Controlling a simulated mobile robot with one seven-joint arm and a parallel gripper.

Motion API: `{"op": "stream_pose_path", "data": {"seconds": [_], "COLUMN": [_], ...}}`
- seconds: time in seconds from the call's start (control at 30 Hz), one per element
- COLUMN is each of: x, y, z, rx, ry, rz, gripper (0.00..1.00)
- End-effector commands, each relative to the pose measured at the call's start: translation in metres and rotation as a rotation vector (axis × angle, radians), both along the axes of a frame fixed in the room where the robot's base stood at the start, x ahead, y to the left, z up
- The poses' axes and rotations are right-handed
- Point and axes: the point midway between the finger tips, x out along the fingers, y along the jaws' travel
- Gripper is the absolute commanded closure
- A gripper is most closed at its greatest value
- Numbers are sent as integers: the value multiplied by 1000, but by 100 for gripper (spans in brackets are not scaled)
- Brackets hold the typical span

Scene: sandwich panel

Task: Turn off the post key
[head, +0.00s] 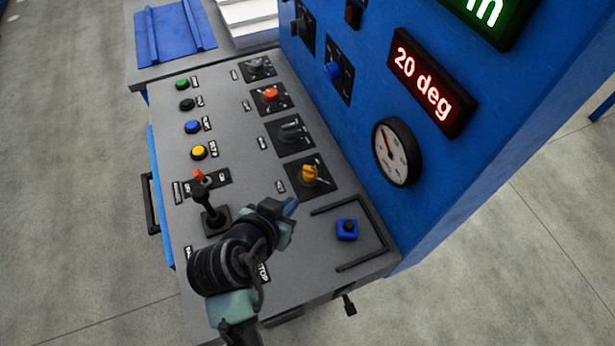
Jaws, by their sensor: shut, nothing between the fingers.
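No control in view has a readable "post key" label, so I cannot tell for certain which one it is. A small black handle (349,305) sticks out below the console's near right edge. A blue block with a dark round top (347,230) stands on the grey console top, partly framed by black bracket strips. My gripper (289,208) is shut and empty above the console, left of the blue block and below the yellow rotary knob (309,174). My arm hides part of the near left console and its labels.
The grey console (230,130) carries green, black, blue and yellow buttons, a black lever (206,202) and several rotary knobs. A blue upright panel (300,70) with a gauge (397,152) and a "20 deg" display (431,83) rises at right. Open floor surrounds it.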

Motion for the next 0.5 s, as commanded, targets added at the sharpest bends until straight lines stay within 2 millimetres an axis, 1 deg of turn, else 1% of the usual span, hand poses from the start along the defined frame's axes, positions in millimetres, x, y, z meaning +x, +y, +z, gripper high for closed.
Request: {"op": "stream_pose_path", "data": {"seconds": [0.03, 0.1, 0.33, 0.4, 0.5], "x": [8, 18, 49, 61, 73], "y": [-4, -8, -20, -25, -30], "z": [-8, -19, -48, -45, -45], "rx": [-1, -1, 1, 1, 2], "ry": [1, 1, 1, -3, -2], "rz": [-3, -3, -2, -3, -1], "gripper": [100, 100, 100, 100, 100]}}
